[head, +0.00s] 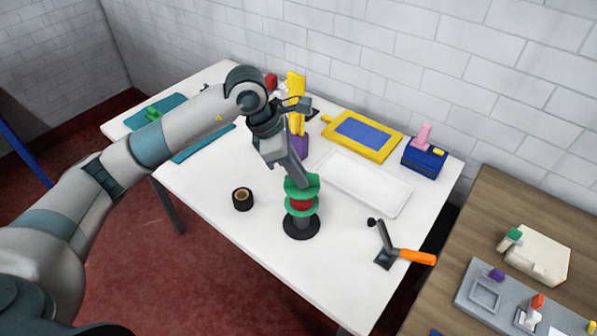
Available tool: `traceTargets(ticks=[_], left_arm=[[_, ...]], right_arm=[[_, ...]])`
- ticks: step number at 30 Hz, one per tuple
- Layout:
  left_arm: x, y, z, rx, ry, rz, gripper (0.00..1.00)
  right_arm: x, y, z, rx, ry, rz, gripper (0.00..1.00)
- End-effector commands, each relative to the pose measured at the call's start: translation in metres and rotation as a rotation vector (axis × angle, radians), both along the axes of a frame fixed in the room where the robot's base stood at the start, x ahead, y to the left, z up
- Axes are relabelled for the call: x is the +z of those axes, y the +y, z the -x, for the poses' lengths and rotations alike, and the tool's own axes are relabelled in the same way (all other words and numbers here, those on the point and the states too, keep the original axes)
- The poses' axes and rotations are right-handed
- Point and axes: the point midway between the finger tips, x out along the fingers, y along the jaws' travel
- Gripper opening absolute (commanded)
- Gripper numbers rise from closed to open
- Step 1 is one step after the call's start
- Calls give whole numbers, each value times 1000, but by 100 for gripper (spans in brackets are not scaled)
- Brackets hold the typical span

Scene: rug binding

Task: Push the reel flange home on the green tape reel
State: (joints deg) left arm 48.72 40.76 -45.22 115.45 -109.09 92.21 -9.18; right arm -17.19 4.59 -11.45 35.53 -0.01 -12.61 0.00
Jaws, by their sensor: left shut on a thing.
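The green tape reel (302,211) stands upright on a round black base (301,229) near the middle of the white table. A red band shows between its lower green disc and the green reel flange (311,187) above. My left gripper (301,181) comes down from the upper left and is shut on the reel flange. The flange sits over the red part; whether a gap is left beneath it is too small to tell. The fingers hide part of the flange's top. My right gripper is not in view.
A black tape roll (243,199) lies left of the reel. A white tray (366,182) lies behind it to the right, and an orange-handled tool (416,257) at the right edge. A yellow-framed blue board (363,135) and a blue box (424,158) stand farther back.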

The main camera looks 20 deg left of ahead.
Motion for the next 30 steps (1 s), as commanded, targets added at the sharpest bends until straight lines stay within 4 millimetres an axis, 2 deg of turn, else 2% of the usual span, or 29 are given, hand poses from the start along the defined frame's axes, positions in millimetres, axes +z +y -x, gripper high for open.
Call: traceTargets(ticks=[9, 30], left_arm=[[-1, 0, 0, 0, 0, 0, 0], [-1, 0, 0, 0, -1, 0, 0]], right_arm=[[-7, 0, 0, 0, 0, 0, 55], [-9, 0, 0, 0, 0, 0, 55]])
